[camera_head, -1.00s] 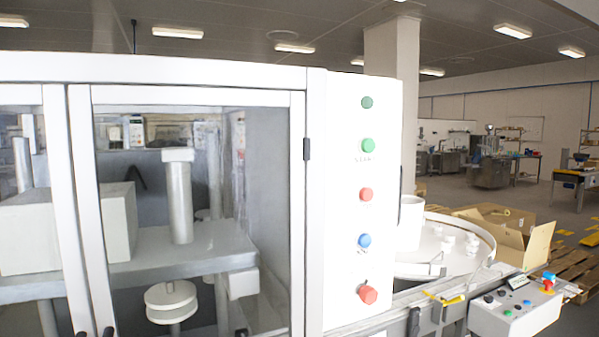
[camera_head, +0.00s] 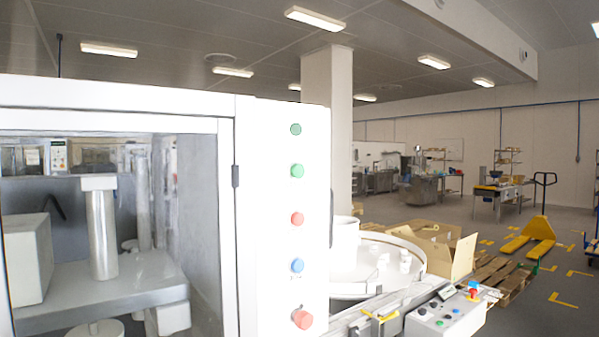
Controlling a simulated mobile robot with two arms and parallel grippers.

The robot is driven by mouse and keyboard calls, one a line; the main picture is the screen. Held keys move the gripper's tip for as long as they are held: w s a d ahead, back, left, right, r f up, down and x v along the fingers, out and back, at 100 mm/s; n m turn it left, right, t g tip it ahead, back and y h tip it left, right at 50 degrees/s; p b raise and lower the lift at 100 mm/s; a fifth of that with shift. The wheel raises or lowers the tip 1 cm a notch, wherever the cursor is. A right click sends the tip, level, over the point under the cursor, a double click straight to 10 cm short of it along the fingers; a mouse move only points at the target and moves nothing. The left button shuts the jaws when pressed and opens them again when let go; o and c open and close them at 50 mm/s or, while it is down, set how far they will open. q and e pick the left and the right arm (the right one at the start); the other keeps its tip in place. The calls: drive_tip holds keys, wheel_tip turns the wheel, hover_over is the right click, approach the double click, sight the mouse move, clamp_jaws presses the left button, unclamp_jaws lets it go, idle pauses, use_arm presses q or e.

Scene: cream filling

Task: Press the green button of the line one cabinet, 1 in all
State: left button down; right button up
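The white cabinet (camera_head: 262,220) fills the left and middle of the head view. Its narrow front panel carries a vertical column of buttons. At the top is a dark green one (camera_head: 295,129), and below it a brighter green button (camera_head: 297,171). Under these are a red button (camera_head: 297,219), a blue button (camera_head: 297,265) and a larger red knob (camera_head: 302,319) at the bottom. Any labels are too small to read. Neither of my grippers is in view.
A glass door (camera_head: 110,220) left of the panel shows machinery inside. To the right are a round white table (camera_head: 400,262), a grey control box (camera_head: 445,315) with small buttons, an open cardboard box (camera_head: 450,258) and a yellow pallet jack (camera_head: 538,230). Floor beyond is partly clear.

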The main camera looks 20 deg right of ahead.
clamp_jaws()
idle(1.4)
